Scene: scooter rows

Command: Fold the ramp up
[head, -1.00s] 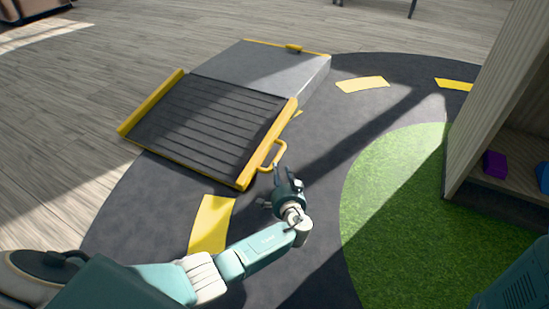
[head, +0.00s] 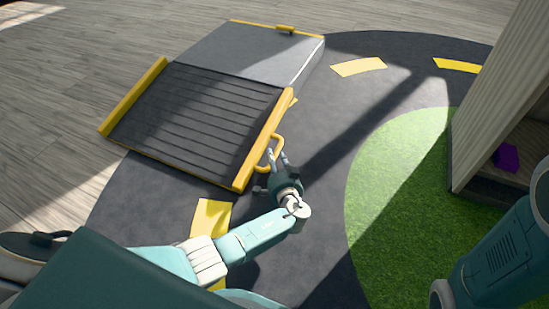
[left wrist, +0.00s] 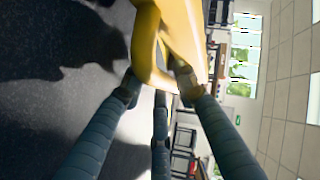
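The ramp (head: 200,120) is a dark ribbed panel with yellow side rails, lying folded down and sloping from the grey platform (head: 245,55) to the floor. A yellow loop handle (head: 274,140) sticks out from its right rail. My left gripper (head: 277,157) is at this handle with its fingers apart. In the left wrist view the handle (left wrist: 150,45) lies between the fingertips of my left gripper (left wrist: 157,82); one fingertip overlaps the handle's edge. I cannot tell whether the fingers touch it firmly. My right gripper is out of view; only the right arm shows.
Dark track with yellow dashes (head: 358,67) surrounds the ramp, beside a green turf patch (head: 395,200). A wooden shelf (head: 500,90) holding a purple object (head: 506,157) stands at the right. Floor around the ramp is clear.

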